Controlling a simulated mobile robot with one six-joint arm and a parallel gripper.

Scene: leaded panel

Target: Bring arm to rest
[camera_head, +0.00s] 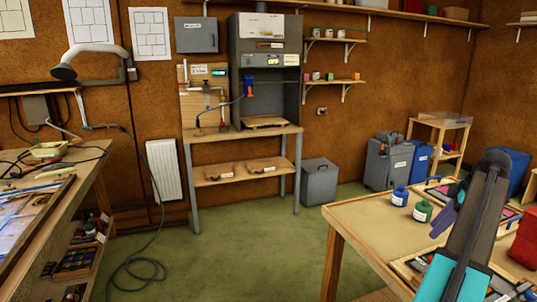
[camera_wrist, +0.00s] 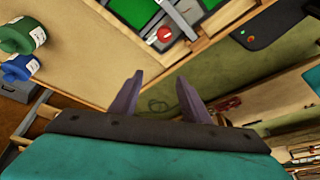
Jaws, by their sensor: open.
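My arm rises at the lower right in the head view, with a teal part at its base and a dark grey part above. My gripper (camera_head: 450,207) has two purple fingers that point left over the right-hand table (camera_head: 375,218). In the wrist view my gripper (camera_wrist: 158,88) shows its fingers spread apart with nothing between them. The fingers look raised above the table and floor, touching nothing that I can make out.
A blue bottle (camera_head: 400,196) and a green bottle (camera_head: 422,211) stand on the table close to my gripper. A red box (camera_head: 524,243) is at the right edge. A workbench (camera_head: 80,205) stands at left. The green floor (camera_head: 240,255) between is mostly clear, with a hose (camera_head: 135,268).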

